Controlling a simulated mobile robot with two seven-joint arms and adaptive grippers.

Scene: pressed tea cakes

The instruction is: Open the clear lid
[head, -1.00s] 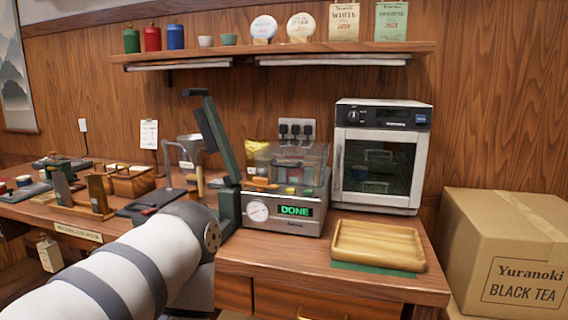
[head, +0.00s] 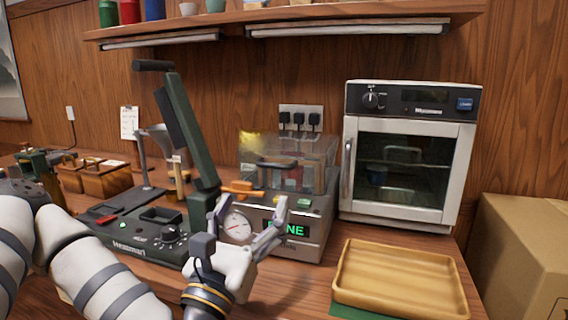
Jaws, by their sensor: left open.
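The clear lid (head: 314,154) is a see-through box-shaped cover on top of a grey machine (head: 309,249). It looks down, with a dark bar, perhaps its handle, across its front. Coloured things show blurrily through it. My left gripper (head: 250,208) is open and empty, fingers pointing up, in front of the machine and below the lid. It hides part of the machine's gauge and lit green display. I cannot tell whether a finger touches the machine. My right gripper is not in view.
A dark sealer (head: 140,237) with a raised lever arm (head: 186,130) stands close left of the machine. A white oven (head: 408,153) stands to the right. A wooden tray (head: 400,278) lies in front. A shelf (head: 280,22) hangs above.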

